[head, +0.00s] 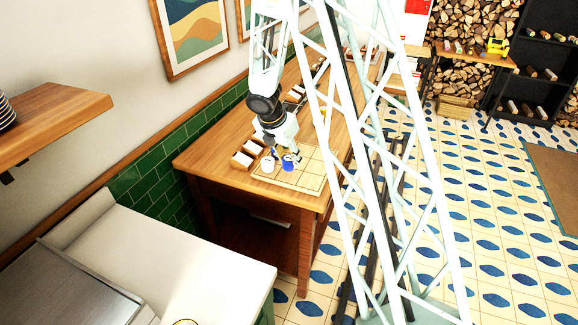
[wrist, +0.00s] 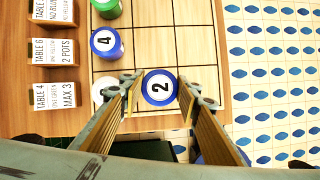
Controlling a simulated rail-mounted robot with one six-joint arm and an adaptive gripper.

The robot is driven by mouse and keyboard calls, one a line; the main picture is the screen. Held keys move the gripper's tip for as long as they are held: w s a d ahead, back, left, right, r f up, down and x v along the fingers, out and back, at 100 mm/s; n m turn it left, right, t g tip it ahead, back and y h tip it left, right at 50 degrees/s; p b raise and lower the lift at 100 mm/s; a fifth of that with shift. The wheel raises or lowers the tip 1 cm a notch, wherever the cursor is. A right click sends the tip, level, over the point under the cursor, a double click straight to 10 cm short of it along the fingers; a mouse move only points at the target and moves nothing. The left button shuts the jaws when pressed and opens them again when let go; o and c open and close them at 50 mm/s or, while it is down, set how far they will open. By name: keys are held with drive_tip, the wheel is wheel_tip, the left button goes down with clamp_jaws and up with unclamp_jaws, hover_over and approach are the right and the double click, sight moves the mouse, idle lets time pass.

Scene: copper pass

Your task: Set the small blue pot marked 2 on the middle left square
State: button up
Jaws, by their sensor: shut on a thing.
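The small blue pot marked 2 (wrist: 160,88) has a white top with a blue rim. My gripper (wrist: 161,97) is shut on it, with one finger on each side in the wrist view. The pot is over the wooden grid board (wrist: 205,48); I cannot tell whether it touches the board. In the head view my gripper (head: 284,152) is above the board (head: 313,166), with a blue pot (head: 289,163) at its tips.
A white pot (wrist: 103,88) is beside my left finger. Card holders (wrist: 53,52) line the left. The board's right side looks clear.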

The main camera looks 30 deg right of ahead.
sight(289, 164)
drive_tip(key=shift+f+b, duration=0.55)
drive_tip(key=shift+f, duration=1.15)
drive_tip(key=shift+f, duration=0.2)
drive_tip(key=o, duration=0.9)
drive_tip(key=shift+r, duration=0.2)
drive_tip(key=shift+r, duration=0.2)
drive_tip(key=p+v, duration=0.2)
drive_tip(key=v, duration=0.9)
drive_tip(key=shift+s+a+r+p, duration=0.15)
drive_tip(key=shift+a+r+p, duration=0.1)
drive_tip(key=shift+p, duration=0.1)
